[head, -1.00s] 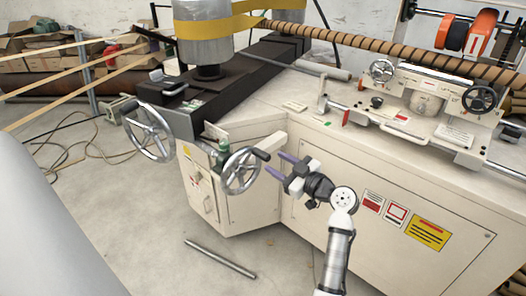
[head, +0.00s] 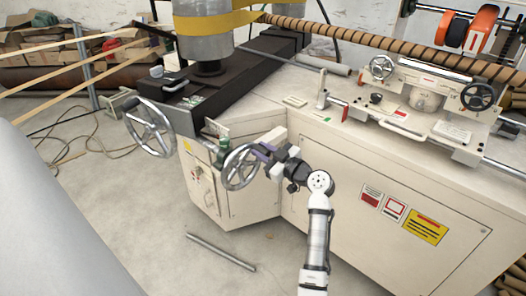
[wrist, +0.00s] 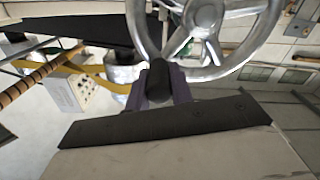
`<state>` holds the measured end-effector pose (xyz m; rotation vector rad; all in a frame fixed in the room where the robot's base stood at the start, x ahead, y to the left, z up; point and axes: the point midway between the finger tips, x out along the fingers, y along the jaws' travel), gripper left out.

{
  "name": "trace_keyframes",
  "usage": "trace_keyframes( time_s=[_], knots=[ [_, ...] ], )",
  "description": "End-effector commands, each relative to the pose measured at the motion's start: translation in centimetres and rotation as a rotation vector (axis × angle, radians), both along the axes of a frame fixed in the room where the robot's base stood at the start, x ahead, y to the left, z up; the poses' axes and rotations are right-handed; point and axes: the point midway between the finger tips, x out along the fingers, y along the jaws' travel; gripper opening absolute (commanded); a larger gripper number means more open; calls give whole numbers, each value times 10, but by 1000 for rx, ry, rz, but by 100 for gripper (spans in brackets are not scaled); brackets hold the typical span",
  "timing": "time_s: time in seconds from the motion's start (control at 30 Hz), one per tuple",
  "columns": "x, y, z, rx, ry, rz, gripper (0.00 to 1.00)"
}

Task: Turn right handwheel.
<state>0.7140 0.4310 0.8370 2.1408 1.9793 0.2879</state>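The right handwheel (head: 240,168) is a spoked metal wheel with a black crank handle, on the near corner of the beige machine. My gripper (head: 264,152) is at the upper right of its rim, at the handle. In the wrist view, the black handle (wrist: 158,84) lies between my two purple fingers, which appear to press against it from both sides. The wheel's rim and spokes (wrist: 205,18) fill the top of that view. In the head view, my gripper hides most of the handle.
A larger left handwheel (head: 149,128) stands close by on the left. Two small handwheels, one silver (head: 382,67) and one black (head: 478,96), sit on the carriage. A metal bar (head: 221,251) lies on the floor. The machine's beige front panel (head: 335,195) is beside my arm.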

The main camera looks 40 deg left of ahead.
Motion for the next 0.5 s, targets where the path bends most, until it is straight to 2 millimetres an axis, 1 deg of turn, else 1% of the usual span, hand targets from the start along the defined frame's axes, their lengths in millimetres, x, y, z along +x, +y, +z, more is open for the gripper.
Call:
trace_keyframes(
  time_s=[0.03,0.1,0.5],
  knots=[
    [0,0,0,0,0,0,8],
    [0,0,0,0,0,0,0],
    [-2,0,-2,-1,-27,0,0]
  ],
)
